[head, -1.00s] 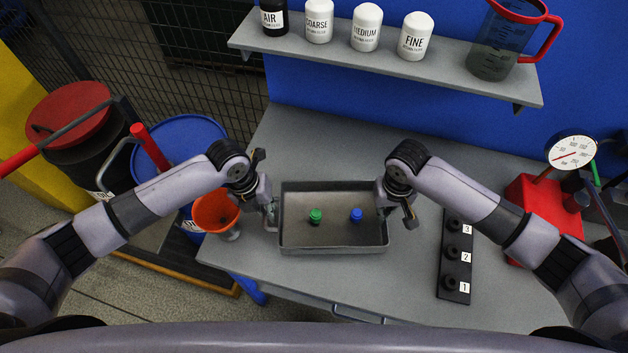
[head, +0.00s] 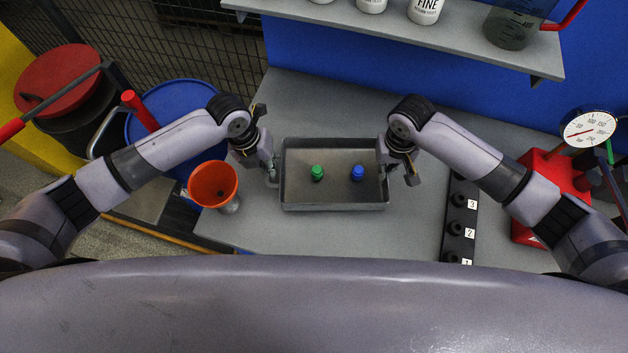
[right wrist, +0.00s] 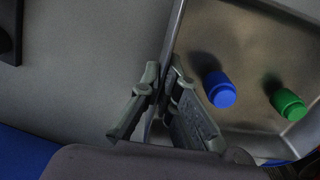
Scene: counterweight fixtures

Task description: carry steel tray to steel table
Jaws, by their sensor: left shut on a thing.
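The steel tray (head: 335,207) is a shallow grey rectangular tray, level over the grey table (head: 330,108); I cannot tell whether it touches the top. A green bottle (head: 317,173) and a blue bottle (head: 357,173) stand inside it. My left gripper (head: 271,176) is shut on the tray's left wall. My right gripper (head: 384,171) is at the right wall. In the right wrist view its fingers (right wrist: 163,80) straddle the tray wall (right wrist: 174,38), with the tips close against it. The blue bottle (right wrist: 219,90) and green bottle (right wrist: 288,104) show there too.
An orange funnel (head: 213,184) stands left of the tray. A black numbered rack (head: 457,215) and a red gauge device (head: 548,182) are to the right. A shelf (head: 420,39) with bottles and a jug hangs behind. Bare table top lies behind the tray.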

